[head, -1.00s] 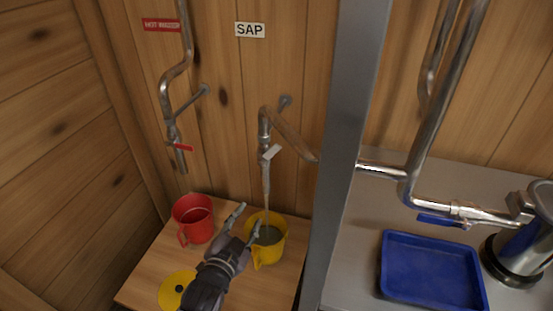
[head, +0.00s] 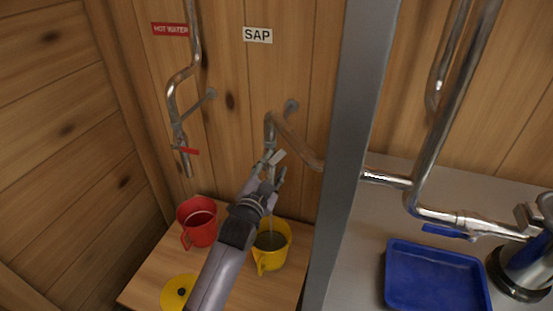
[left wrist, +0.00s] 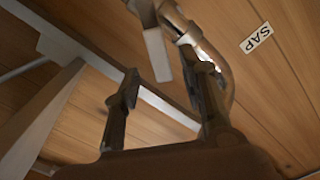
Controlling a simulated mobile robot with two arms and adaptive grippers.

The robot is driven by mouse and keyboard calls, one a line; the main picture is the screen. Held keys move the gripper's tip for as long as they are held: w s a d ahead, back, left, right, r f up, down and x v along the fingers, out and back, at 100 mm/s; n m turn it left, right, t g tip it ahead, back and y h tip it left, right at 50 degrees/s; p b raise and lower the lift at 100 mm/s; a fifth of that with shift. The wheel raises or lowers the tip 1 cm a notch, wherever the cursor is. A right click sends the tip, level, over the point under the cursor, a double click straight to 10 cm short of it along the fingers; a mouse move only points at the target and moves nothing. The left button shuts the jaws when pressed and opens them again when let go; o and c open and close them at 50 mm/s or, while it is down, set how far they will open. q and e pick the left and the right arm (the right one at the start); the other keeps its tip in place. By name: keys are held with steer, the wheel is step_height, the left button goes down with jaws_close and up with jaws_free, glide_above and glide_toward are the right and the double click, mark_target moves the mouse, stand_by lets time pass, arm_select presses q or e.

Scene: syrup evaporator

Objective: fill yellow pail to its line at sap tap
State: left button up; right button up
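The yellow pail (head: 264,258) stands upright on the wooden shelf under the sap tap (head: 271,135), with liquid inside. A thin stream appears to fall into it, partly hidden by my gripper. I cannot make out the pail's line. The tap's pale lever (head: 277,157) is beside my left gripper (head: 269,172), which is open and raised at the tap, above the pail. In the left wrist view, the two fingers (left wrist: 162,75) are spread, with the pale lever (left wrist: 158,55) between or just beyond them; contact cannot be told. My right gripper is not in view.
A red pail (head: 201,232) stands left of the yellow one. A yellow lid (head: 174,291) lies at the shelf front. The hot water tap (head: 181,140) hangs at left. A grey post (head: 347,150) stands right, with a blue tray (head: 436,277) beyond it.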

mark_target(278, 158)
arm_select(q)
steer(key=shift+x, duration=1.8)
steer(key=shift+c, duration=0.2)
jaws_close()
